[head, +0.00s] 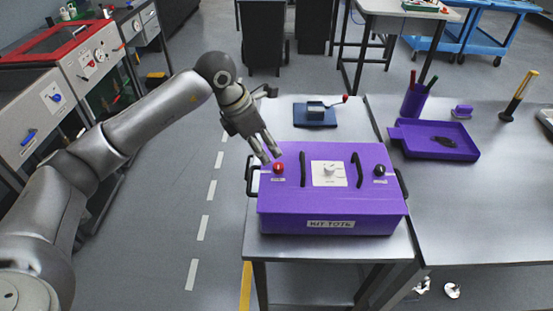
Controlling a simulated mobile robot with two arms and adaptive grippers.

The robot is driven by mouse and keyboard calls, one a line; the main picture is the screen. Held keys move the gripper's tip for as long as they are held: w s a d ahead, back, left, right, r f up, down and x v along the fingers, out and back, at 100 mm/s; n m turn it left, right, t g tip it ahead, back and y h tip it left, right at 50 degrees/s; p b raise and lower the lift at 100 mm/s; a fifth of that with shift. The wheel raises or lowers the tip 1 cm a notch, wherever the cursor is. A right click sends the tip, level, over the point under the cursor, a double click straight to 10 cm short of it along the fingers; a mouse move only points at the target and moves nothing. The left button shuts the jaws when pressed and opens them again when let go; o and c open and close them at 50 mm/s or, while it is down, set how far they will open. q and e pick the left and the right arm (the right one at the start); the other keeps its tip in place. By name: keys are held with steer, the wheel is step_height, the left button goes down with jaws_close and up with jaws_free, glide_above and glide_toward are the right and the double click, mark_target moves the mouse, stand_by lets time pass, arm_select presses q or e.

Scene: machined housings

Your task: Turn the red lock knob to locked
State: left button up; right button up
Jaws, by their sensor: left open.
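The red lock knob (278,168) is a small red ball on the left of the top of a purple box (330,208), which stands on a grey table. My left gripper (268,156) comes in from the upper left with its fingers pointing down. It is open, with its fingertips just above and beside the red knob. I cannot tell whether they touch it. A white dial (329,170) on a white plate sits mid-top, and a black knob (379,170) sits at the right. The knob's label is too small to read. My right gripper is not in view.
Black handles stand on the box's top and at its sides. A blue device with a red-tipped lever (318,112) lies behind the box. A purple tray (436,140), a pen cup (415,102) and a screwdriver (518,95) are on the right table. The right table's front is clear.

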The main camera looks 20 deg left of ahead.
mark_target(278, 166)
arm_select(q)
steer(key=p+x, duration=0.2)
steer(key=x, duration=0.6)
steer(key=shift+d, duration=0.1)
steer(key=shift+c, duration=0.2)
